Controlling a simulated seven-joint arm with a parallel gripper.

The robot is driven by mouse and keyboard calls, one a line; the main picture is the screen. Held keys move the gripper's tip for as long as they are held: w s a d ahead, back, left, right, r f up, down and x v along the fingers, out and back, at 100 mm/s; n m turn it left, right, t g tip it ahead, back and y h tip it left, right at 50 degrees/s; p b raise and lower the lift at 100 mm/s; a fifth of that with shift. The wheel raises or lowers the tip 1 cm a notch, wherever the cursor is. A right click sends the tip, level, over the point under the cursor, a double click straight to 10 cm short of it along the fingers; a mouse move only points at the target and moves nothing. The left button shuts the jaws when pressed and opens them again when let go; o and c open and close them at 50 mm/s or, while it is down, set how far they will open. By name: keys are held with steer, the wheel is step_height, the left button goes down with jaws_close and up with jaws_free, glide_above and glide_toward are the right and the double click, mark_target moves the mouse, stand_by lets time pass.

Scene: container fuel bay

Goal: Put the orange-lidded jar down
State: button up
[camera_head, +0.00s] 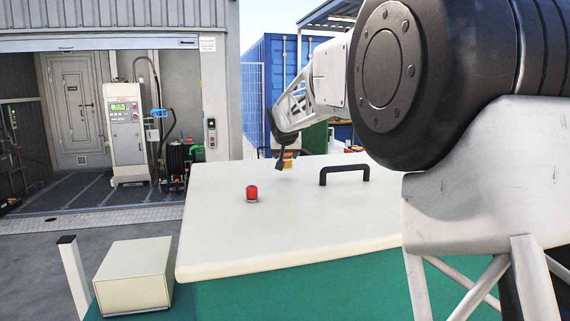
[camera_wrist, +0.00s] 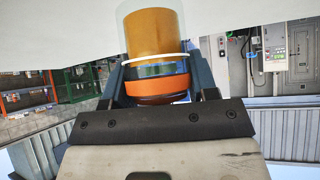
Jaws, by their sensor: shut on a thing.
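The orange-lidded jar (camera_wrist: 153,45) is clear, with amber contents and an orange lid nearest my gripper. My gripper (camera_wrist: 158,78) is shut on it, with dark fingers at both sides of the lid end. In the head view the jar shows small and partly hidden (camera_head: 289,156) beside my gripper (camera_head: 281,156), near the far edge of a white top (camera_head: 300,225). The white top also fills the upper part of the wrist view (camera_wrist: 55,30). Whether the jar touches it I cannot tell.
A small red-capped item (camera_head: 252,193) stands on the white top, left of a black handle (camera_head: 344,172). A cream box (camera_head: 135,276) sits lower, at the near left. A white dispenser cabinet (camera_head: 124,130) stands in the bay behind. The front of the white top is clear.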

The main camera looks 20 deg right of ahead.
steer(key=shift+w, duration=0.2)
steer(key=shift+f, duration=1.7)
steer(key=shift+f, duration=0.2)
steer(key=o, duration=1)
steer(key=shift+r, duration=0.2)
